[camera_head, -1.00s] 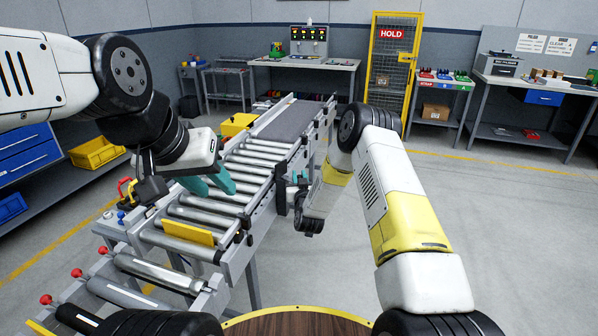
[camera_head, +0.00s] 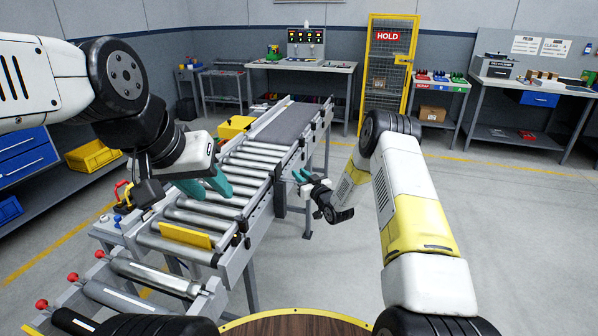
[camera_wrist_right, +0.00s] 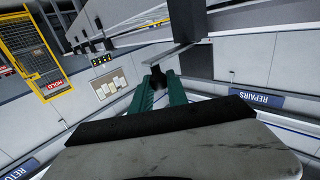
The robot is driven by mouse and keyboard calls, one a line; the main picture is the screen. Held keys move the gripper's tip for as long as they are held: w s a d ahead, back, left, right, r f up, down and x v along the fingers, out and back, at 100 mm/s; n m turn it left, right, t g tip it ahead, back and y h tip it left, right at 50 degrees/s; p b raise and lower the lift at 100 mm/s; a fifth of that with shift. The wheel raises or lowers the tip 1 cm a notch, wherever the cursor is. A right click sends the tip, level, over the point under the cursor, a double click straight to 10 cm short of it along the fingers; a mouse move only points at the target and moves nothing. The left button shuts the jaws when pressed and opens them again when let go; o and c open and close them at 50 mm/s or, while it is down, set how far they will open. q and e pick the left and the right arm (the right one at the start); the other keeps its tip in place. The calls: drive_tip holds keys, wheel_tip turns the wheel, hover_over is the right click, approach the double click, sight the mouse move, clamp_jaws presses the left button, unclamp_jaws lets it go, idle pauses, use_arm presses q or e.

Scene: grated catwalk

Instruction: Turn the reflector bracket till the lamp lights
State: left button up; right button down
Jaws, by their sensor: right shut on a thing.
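My right gripper (camera_head: 301,175) is beside the right-hand rail of the roller conveyor (camera_head: 246,246). In the right wrist view its green fingers (camera_wrist_right: 158,82) close on a small dark piece (camera_wrist_right: 157,74), which I take to be the reflector bracket. A grey metal edge lies just above that piece. In the head view the held piece is too small to make out. My left gripper (camera_head: 207,186) is over the rollers, its teal fingers apart with nothing seen between them. I cannot pick out the lamp or tell whether it is lit.
A yellow plate (camera_head: 186,235) lies across the near rollers, and a yellow box (camera_head: 235,126) stands at the conveyor's far left. Red-knobbed rollers (camera_head: 150,275) are at the near left. The floor right of my right arm is clear. A yellow HOLD cage (camera_head: 386,75) stands behind.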

drive_tip(key=c, duration=1.3)
unclamp_jaws()
drive_tip(key=v, duration=0.7)
drive_tip(key=shift+s+d, duration=0.15)
drive_tip(key=shift+s, duration=0.25)
